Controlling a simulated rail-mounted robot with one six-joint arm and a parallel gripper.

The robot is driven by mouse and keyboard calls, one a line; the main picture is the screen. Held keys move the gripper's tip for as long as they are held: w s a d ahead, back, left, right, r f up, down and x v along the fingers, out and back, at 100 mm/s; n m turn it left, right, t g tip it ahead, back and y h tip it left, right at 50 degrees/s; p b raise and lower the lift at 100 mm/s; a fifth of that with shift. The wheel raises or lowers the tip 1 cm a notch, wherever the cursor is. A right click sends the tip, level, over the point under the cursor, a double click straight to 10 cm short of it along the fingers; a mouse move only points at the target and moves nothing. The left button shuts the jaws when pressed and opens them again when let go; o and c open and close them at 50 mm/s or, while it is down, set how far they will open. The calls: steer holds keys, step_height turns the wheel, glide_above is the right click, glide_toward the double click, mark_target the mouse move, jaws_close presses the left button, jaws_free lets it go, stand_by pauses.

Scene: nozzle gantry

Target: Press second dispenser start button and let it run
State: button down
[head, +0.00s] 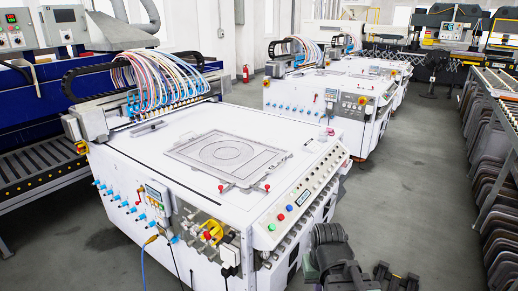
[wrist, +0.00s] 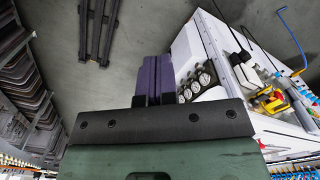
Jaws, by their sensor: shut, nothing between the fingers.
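The nearest white dispensing machine (head: 120,165) fills the middle of the head view. Its sloped front-right panel carries a green button (head: 271,227), a red button (head: 281,217) and a row of small dark controls. A second white machine (head: 325,107) stands behind it, with a control box (head: 354,102) bearing a red knob on its side. Which button is the second dispenser's start button is not readable. My gripper (wrist: 153,68) shows in the wrist view with its purple-grey fingers together and empty. It points past the white machine's side (wrist: 205,45), apparently over the floor; contact with a button is not visible.
Round gauges (wrist: 195,85) and blue fittings line the machine's side. A blue cable (head: 145,262) hangs to the floor. A rack of dark panels (head: 492,150) stands at right. The grey aisle floor (head: 415,190) is mostly clear. Dark slats (wrist: 97,28) lie on the floor.

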steer(key=n+t+y+b, duration=0.45)
steer(key=t+b, duration=0.35)
steer(key=b, duration=0.4)
glide_toward(272, 228)
steer(key=s+f, duration=0.3)
steer(key=s, duration=0.2)
steer(key=w+d+r+n+t, duration=0.2)
steer(key=w+r+n+t, duration=0.1)
steer(key=w+r+t, duration=0.2)
steer(key=shift+w+d+r+t, duration=0.2)
steer(key=shift+w+r+t, duration=0.2)
steer(key=shift+w+r, duration=0.6)
steer(key=shift+f, duration=0.1)
steer(key=w+a+f+b, duration=0.1)
steer(key=f+b, duration=0.1)
steer(key=a+f+b, duration=0.1)
steer(key=f+b, duration=0.1)
steer(key=w+a+f+b, duration=0.1)
steer(key=f+b, duration=0.1)
steer(key=shift+w+a+f, duration=0.25)
steer(key=shift+w+f, duration=0.1)
steer(key=shift+w+a+f+b, duration=0.15)
steer(key=shift+a+f+b, duration=0.15)
steer(key=shift+b, duration=0.15)
